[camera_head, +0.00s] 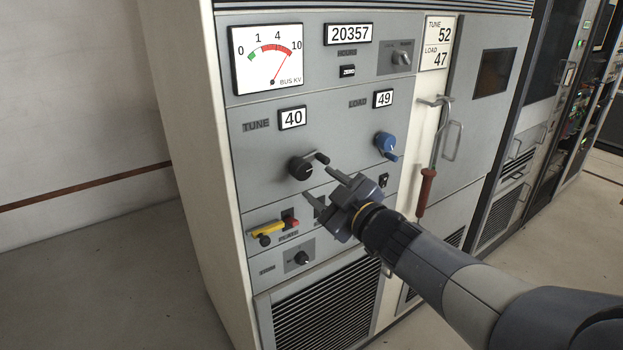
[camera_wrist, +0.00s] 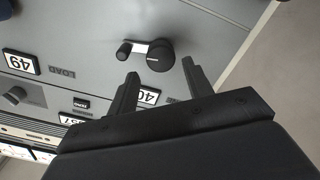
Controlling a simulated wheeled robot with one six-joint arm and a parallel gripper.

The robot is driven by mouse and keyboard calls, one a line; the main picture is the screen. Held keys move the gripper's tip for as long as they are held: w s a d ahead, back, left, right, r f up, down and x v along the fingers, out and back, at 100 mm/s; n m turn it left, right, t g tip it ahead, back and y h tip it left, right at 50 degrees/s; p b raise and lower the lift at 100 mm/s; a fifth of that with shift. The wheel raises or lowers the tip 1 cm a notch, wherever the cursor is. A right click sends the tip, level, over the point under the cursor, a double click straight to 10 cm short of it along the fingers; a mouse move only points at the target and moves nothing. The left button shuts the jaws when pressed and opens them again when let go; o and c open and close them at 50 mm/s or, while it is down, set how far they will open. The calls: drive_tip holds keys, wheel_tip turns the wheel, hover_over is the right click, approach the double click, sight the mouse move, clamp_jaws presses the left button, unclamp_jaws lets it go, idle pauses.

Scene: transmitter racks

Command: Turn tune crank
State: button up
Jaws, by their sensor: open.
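The black tune crank (camera_head: 301,167) is on the grey panel below the TUNE display (camera_head: 292,117), which reads 40. Its small handle (camera_head: 322,158) points right and slightly up in the head view. In the wrist view the crank hub (camera_wrist: 160,56) lies just beyond the fingertips, with its handle (camera_wrist: 124,51) on the left. My gripper (camera_head: 319,184) is open and empty, close in front of the crank and a little below right of it. In the wrist view my gripper (camera_wrist: 160,70) points at the hub. Whether a finger touches the crank cannot be told.
A blue load crank (camera_head: 386,144) is to the right, with its display (camera_head: 383,98) at 49. A card (camera_head: 437,43) lists TUNE 52, LOAD 47. A red-handled hook rod (camera_head: 427,185) hangs to the right.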

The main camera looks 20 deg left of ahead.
sight(306, 174)
drive_tip(key=shift+v, duration=2.25)
drive_tip(key=x, duration=1.1)
drive_tip(key=shift+p, duration=0.3)
drive_tip(key=shift+s, duration=0.1)
